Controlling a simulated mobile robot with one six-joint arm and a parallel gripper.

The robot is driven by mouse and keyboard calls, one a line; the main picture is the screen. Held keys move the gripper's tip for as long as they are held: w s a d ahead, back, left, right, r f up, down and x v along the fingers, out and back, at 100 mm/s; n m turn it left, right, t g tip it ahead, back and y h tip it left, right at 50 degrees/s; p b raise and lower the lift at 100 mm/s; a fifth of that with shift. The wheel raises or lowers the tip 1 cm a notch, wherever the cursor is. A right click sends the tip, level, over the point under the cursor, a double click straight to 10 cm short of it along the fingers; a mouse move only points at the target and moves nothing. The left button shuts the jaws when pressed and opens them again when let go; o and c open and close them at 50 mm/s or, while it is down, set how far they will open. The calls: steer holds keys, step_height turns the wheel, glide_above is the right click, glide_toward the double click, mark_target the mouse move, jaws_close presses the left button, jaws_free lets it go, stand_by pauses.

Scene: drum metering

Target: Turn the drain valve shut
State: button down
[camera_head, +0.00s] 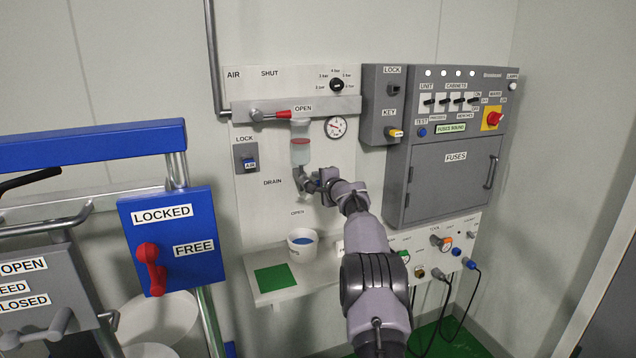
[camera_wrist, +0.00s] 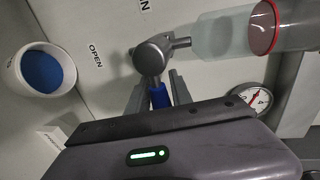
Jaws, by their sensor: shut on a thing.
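The drain valve (camera_head: 303,180) is a grey fitting under the clear bowl (camera_head: 301,152) on the wall panel. The wrist view shows its round grey hub (camera_wrist: 152,54) with a short blue lever (camera_wrist: 158,97). My gripper (camera_head: 318,184) is at the valve's right side. In the wrist view its fingers (camera_wrist: 159,97) stand either side of the blue lever, shut on it. The lever points away from the hub, to the right in panel terms. An OPEN label (camera_wrist: 96,55) is below the valve, and DRAIN (camera_head: 272,182) is at its left. My gripper hides most of the lever in the head view.
A white cup with blue contents (camera_head: 302,241) stands below the valve on a white shelf (camera_head: 282,292) with a green square. A pressure gauge (camera_head: 336,127) is close above my gripper. A grey fuse cabinet (camera_head: 447,180) is at right, a blue lock panel (camera_head: 171,238) at left.

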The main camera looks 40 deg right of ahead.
steer(key=c, duration=1.1)
jaws_free()
steer(key=shift+c, duration=0.2)
steer(key=b+v, duration=0.4)
steer(key=v, duration=1.3)
steer(key=shift+s, duration=0.2)
steer(key=shift+a+r, duration=0.1)
